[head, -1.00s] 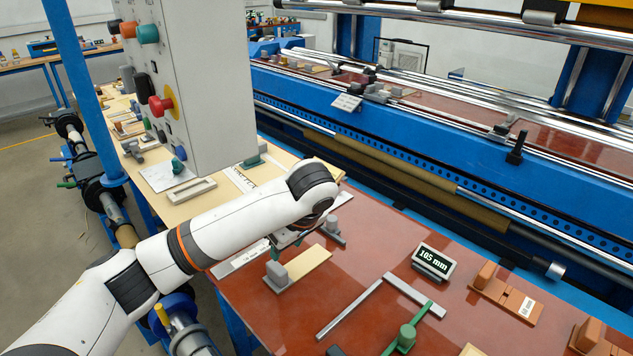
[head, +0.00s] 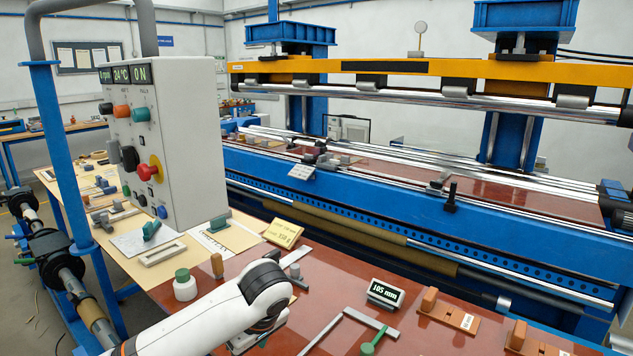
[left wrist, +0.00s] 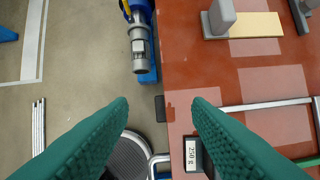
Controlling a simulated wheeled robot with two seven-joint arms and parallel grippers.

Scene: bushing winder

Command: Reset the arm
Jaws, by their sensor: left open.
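My left arm comes in from the bottom left of the head view, and its bent wrist is over the near edge of the red-brown table (head: 330,275). The gripper itself is hidden below the wrist there. In the left wrist view my left gripper (left wrist: 160,106) has its two green ribbed fingers wide apart with nothing between them. It hangs over the table's left edge, partly above the floor. A small block marked 250 g (left wrist: 193,153) is beside the right finger, below it. My right gripper is not in view.
A grey control box (head: 185,140) with a red button stands at left. A 105 mm display (head: 384,293), a green-handled square (head: 372,340) and a wooden block gauge (head: 440,309) are on the table. The blue winding machine (head: 420,215) runs behind.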

